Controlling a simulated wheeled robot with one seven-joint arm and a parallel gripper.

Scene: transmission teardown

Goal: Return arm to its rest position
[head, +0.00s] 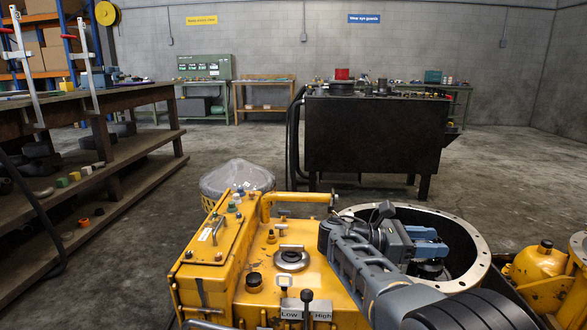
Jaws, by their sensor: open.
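My arm (365,262) reaches from the lower right over the yellow transmission housing (330,280). It is bent at the wrist. My gripper (430,264) is at its far end, over the opening of the large round flanged ring (468,222) at the housing's right. It is open, and I see nothing held in it. The wrist hides part of the ring's left side and interior. Whether the fingers touch anything inside the ring cannot be told.
More yellow parts (540,270) stand at right. A dark bench (375,135) stands behind, a wooden workbench (90,97) at left.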

